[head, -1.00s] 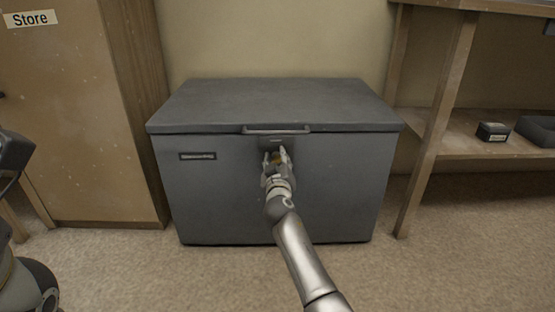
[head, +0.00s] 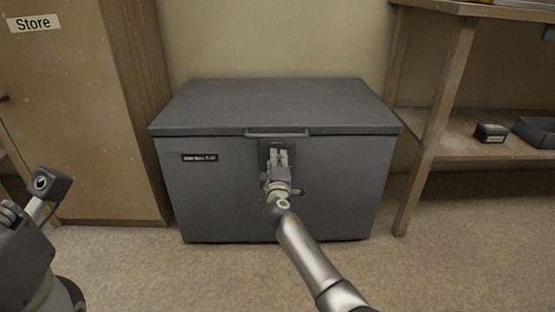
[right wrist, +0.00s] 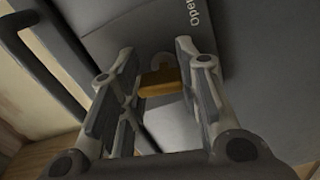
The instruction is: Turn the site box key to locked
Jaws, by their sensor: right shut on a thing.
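The grey site box (head: 220,195) stands closed against the wall. Its dark lock plate (head: 264,150) sits front centre below the lid handle. My right gripper (head: 278,154) reaches up to this plate and hides the key in the head view. In the right wrist view the yellow key (right wrist: 160,82) lies between the fingers of my right gripper (right wrist: 157,60), which is shut on it. An "Open" marking (right wrist: 192,14) shows beside it, turned in the picture. I cannot read the key's exact angle. My left gripper's fingers are not visible.
A wooden cupboard (head: 70,130) labelled "Store" stands left of the box. A wooden workbench (head: 437,130) stands to the right, with a small black box (head: 490,133) and a dark tray (head: 536,132) on its shelf. The floor in front is clear.

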